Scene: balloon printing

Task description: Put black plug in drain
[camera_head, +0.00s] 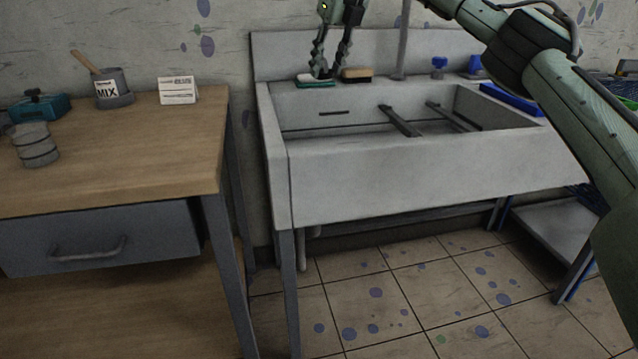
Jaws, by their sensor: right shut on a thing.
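The grey stone sink (430,165) stands against the wall in the middle of the view. My right gripper (322,73) reaches over from the upper right and points down at the sink's back left ledge. Its fingers are shut on a small dark thing, apparently the black plug, which is mostly hidden by the fingertips. The fingertips are right behind a green and white sponge (316,83) and left of a brown brush (357,75). The drain is hidden behind the sink's front wall. My left gripper is not in view.
Two dark bars (400,121) lie across the basin. Blue items (439,65) and a blue tray (512,99) sit on the right ledge. A wooden table (130,150) at left holds a MIX pot (115,90), a card (178,90) and a grey jar (36,146).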

